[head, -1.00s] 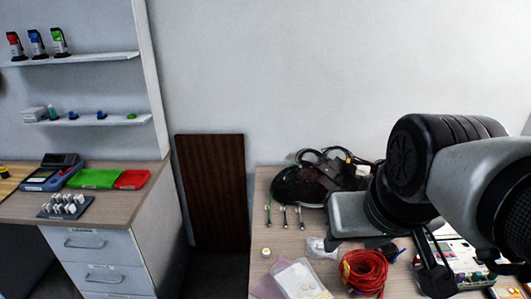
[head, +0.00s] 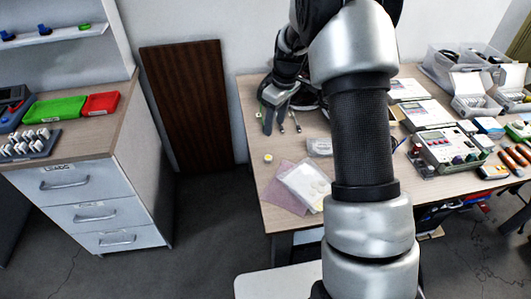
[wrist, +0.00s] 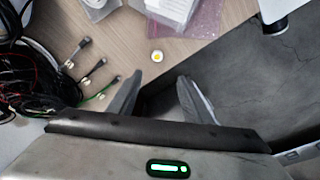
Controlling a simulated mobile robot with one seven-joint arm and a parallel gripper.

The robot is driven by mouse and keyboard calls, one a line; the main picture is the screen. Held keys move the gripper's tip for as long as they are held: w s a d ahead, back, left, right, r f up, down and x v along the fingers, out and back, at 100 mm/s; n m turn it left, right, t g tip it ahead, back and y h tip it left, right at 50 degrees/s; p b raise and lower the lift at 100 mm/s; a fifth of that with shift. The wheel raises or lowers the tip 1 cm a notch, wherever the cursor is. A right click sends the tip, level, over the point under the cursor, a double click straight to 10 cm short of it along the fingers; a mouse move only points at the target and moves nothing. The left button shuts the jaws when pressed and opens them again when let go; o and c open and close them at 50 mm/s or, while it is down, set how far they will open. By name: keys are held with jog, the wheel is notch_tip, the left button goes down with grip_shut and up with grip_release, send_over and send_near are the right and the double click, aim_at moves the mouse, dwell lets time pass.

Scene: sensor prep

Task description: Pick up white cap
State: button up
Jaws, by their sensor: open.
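A small round white cap with a yellow centre (head: 268,157) lies on the wooden table near its left edge. It also shows in the wrist view (wrist: 157,56), just beyond my fingertips and roughly centred between them. My gripper (head: 270,124) is above the left back part of the table, behind the cap in the head view. In the wrist view my gripper (wrist: 160,77) has its two fingers spread, with nothing between them. The cap is apart from both fingers and unobstructed.
Several short cable ends (wrist: 99,68) and a dark cable heap (wrist: 25,85) lie left of the fingers in the wrist view. A clear bag on a pink sheet (head: 303,184) lies near the cap. The table edge is close; floor lies beyond. Boxes and instruments (head: 445,148) fill the right side.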

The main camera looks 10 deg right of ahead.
send_over(268, 157)
jog(key=s, duration=0.1)
jog(key=f, duration=1.2)
jog(key=shift+s+d, duration=0.2)
jog(key=shift+w+a+f+b, duration=0.15)
jog(key=shift+w+f, duration=0.15)
jog(key=shift+f, duration=1)
jog(key=shift+w+d+f+b, duration=0.15)
jog(key=shift+w+f, duration=0.15)
jog(key=shift+f, duration=1)
jog(key=shift+a, duration=0.1)
jog(key=c, duration=1.1)
